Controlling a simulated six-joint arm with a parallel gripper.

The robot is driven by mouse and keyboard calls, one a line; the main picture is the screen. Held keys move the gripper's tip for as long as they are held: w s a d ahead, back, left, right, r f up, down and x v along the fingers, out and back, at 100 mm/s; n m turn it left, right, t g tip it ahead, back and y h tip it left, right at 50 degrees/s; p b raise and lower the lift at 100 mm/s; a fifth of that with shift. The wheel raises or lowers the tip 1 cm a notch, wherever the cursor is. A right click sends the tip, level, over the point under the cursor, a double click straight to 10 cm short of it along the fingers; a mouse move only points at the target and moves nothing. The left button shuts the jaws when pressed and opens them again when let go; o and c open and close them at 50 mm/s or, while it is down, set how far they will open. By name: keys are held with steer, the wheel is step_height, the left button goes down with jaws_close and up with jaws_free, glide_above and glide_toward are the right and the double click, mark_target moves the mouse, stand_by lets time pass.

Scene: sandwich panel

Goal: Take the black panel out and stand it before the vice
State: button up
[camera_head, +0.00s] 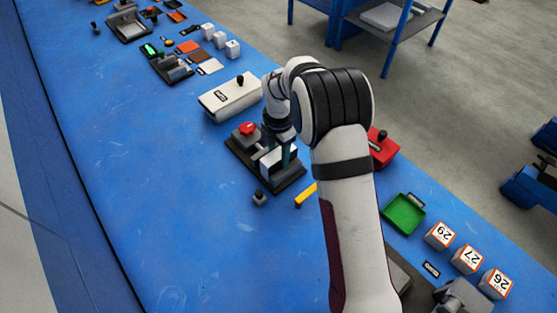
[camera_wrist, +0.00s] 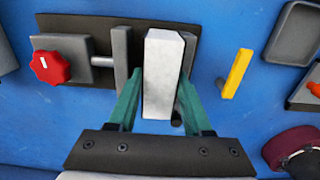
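The vice's dark base (camera_wrist: 70,27) has a red knob (camera_wrist: 50,66) at its left in the wrist view. A grey jaw (camera_wrist: 121,58) stands left of a pale, whitish upright block (camera_wrist: 163,75), and a dark grey part stands close on its right. The block looks pale; I make out no clearly black panel there. My gripper (camera_wrist: 160,95) has its two green fingers on either side of the block. Contact with the block is unclear. In the head view the red knob (camera_head: 247,129) shows, and my gripper (camera_head: 287,152) is down over the vice, partly hidden by my arm.
A yellow bar (camera_wrist: 236,73) lies right of the vice. A small grey knobbed piece (camera_head: 259,198) stands in front of it. A white box (camera_head: 231,97) is behind, and a green tray (camera_head: 404,213) and numbered cubes (camera_head: 468,260) are at the right. The blue bench is clear to the left.

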mark_target(279, 153)
jaws_close()
steer(key=shift+r, duration=0.1)
step_height(279, 153, up, 18)
steer(key=shift+d, duration=0.1)
